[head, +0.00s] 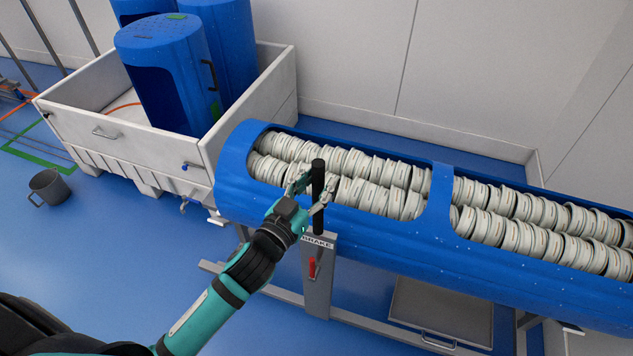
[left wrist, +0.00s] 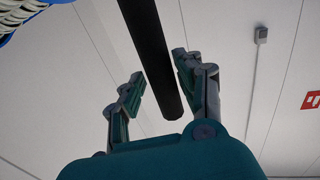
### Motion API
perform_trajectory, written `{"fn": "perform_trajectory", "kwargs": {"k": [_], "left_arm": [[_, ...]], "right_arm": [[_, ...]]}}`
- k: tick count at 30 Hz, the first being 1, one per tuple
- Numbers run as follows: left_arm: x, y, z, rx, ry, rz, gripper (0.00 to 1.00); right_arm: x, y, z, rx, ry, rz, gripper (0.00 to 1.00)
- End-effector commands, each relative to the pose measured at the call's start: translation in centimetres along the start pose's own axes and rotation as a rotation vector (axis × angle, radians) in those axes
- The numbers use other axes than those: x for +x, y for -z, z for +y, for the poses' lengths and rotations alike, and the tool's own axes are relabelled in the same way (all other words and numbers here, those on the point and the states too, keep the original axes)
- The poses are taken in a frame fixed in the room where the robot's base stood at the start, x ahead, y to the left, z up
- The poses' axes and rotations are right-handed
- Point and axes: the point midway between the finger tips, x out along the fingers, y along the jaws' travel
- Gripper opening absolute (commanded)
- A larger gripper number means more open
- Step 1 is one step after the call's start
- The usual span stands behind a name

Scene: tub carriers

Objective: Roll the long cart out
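The long cart (head: 375,238) is a blue half-open cylinder on a grey frame, filled with rows of pale round discs, at the right in the head view. My right gripper is not in view.
A white tub (head: 75,122) with tall blue drums (head: 165,75) stands at the back left, close to the cart's left end. Walls run behind the cart. A flat panel (head: 440,312) lies below the cart.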

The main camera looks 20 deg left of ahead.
Motion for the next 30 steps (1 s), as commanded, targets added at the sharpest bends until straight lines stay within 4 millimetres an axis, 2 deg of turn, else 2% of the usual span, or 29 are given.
{"fn": "perform_trajectory", "kwargs": {"k": [1, 6, 8, 17, 23, 30], "left_arm": [[0.0, 0.0, 0.0, 0.0, 0.0, 0.0, 0.27], [0.0, 0.0, 0.0, -0.001, -0.001, 0.0, 0.05], [0.0, 0.0, 0.1, -0.001, -0.001, 0.0, 0.0], [0.0, 0.0, 0.1, -0.002, -0.002, 0.0, 0.0], [2.0, 0.3, -0.3, -0.003, -0.001, 0.004, 0.0], [2.0, 0.2, -0.3, -0.002, -0.002, 0.006, 0.0]], "right_arm": [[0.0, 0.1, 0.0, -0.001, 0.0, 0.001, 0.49], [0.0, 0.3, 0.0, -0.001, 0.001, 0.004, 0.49], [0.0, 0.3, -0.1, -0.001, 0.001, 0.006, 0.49], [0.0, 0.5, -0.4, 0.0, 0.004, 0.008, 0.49], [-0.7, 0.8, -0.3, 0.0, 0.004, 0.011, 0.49], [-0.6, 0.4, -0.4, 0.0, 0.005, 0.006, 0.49]]}}
